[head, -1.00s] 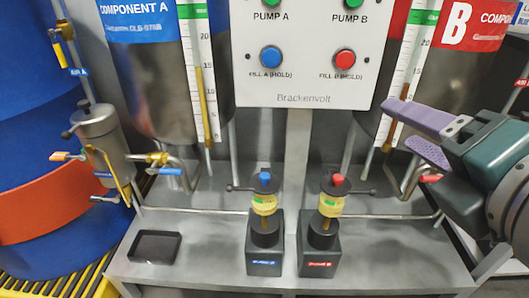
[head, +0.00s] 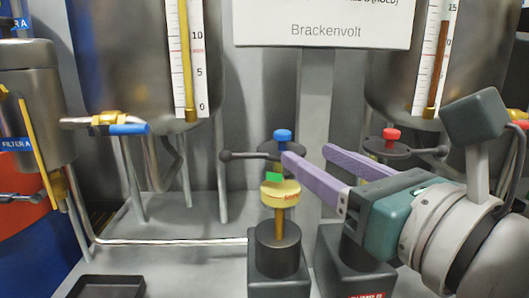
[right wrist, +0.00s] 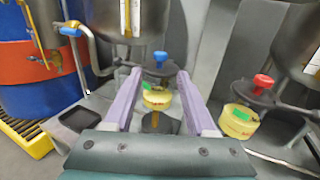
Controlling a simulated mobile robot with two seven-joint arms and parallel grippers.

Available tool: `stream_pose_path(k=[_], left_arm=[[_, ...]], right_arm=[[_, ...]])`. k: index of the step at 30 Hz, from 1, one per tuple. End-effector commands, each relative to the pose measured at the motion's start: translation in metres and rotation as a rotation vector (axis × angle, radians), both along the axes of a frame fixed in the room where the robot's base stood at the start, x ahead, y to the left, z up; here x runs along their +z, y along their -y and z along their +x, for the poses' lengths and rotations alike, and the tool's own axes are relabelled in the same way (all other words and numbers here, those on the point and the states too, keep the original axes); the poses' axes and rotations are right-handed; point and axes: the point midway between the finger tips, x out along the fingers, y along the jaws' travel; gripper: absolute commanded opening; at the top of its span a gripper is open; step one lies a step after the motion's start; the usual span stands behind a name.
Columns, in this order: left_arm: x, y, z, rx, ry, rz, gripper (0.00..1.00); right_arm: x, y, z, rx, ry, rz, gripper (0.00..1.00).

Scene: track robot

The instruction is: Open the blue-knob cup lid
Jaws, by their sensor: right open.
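The blue-knob cup is a yellow cup (head: 281,194) with a green label, on a brass stem above a black pump block (head: 278,252). Its black lid (head: 262,153) lies over the cup, with the blue knob (head: 283,136) on top and a ball-ended handle pointing left. My right gripper (head: 309,156) is open and empty, its purple fingers reaching in from the right. One fingertip overlaps the lid's right edge in the head view; I cannot tell whether it touches. In the right wrist view the blue knob (right wrist: 160,57) and lid appear between the fingertips. My left gripper is not in view.
The red-knob cup's lid (head: 385,150) is behind my right fingers, close by. Metal tanks, a left valve with blue handle (head: 128,129) and a white panel (head: 325,28) stand behind. A black tray (head: 108,287) lies at the lower left.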

Motion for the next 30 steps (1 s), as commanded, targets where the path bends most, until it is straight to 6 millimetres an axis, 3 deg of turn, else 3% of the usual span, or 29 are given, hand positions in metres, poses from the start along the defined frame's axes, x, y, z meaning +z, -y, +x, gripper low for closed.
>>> stream_pose_path(k=[9, 15, 27, 30], left_arm=[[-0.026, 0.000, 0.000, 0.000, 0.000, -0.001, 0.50], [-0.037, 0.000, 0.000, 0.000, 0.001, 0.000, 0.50], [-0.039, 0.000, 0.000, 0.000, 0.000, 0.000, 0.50], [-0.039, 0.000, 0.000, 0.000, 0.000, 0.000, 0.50]], right_arm=[[-0.003, -0.021, 0.050, 0.000, 0.003, 0.001, 0.56], [-0.002, -0.030, 0.072, -0.001, 0.000, 0.003, 0.56], [0.000, -0.033, 0.079, -0.001, -0.003, 0.001, 0.56], [0.000, -0.033, 0.079, -0.001, -0.002, 0.002, 0.45]])
